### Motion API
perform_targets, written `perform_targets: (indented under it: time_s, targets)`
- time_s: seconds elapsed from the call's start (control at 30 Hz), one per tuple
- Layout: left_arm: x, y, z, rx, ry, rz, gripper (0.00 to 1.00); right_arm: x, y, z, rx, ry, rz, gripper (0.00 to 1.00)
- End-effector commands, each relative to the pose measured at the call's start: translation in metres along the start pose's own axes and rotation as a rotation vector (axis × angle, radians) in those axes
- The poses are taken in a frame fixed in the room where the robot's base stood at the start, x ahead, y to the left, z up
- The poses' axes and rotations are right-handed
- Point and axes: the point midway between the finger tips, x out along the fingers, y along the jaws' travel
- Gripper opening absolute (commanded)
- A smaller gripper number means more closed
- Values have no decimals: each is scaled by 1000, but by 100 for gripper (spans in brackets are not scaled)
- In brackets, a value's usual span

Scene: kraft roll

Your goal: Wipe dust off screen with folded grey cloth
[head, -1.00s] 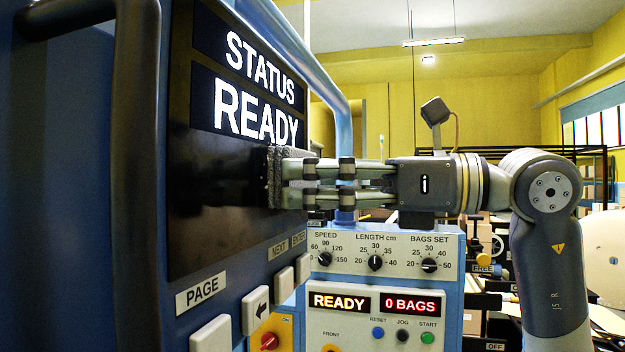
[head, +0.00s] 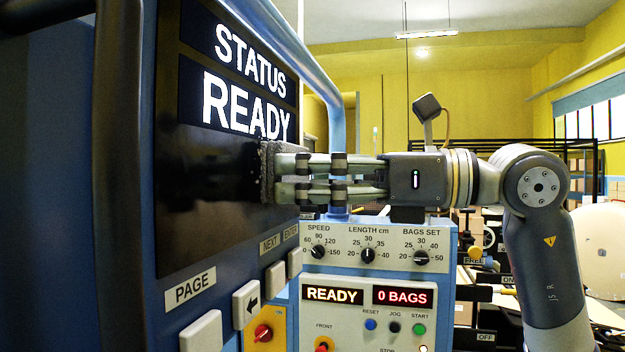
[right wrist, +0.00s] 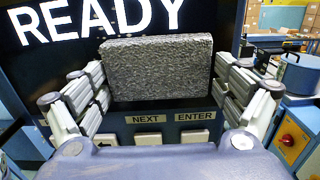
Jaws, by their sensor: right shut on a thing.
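The dark screen (head: 195,190) stands upright on a blue panel at the left of the head view and reads "STATUS READY". It also fills the back of the right wrist view (right wrist: 60,75). My right gripper (head: 278,176) is shut on the folded grey cloth (head: 267,172), which appears pressed against the screen's lower right part, just below "READY". In the right wrist view the cloth (right wrist: 158,68) is a speckled grey block between the fingers. The screen behind the cloth is hidden. I cannot make out dust clearly. My left gripper is not in view.
Push buttons (head: 245,303) labelled PAGE, NEXT and ENTER lie below the screen. A blue tubular rail (head: 318,75) curves along the panel's right edge. A control box with knobs (head: 368,255) stands behind, below my right arm. A dark handle (head: 118,150) is at the near left.

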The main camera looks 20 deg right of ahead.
Motion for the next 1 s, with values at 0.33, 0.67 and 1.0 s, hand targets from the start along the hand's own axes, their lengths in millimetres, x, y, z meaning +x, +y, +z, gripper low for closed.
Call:
perform_targets:
  time_s: [0.33, 0.67, 1.0]
  targets:
    - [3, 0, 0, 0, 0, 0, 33, 0, 18, 0, -4, 0, 2, 72]
    - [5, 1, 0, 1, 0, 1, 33, 1, 40, 0, -2, 1, 1, 72]
    - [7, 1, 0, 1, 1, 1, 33, 1, 62, 0, -5, 0, 1, 72]
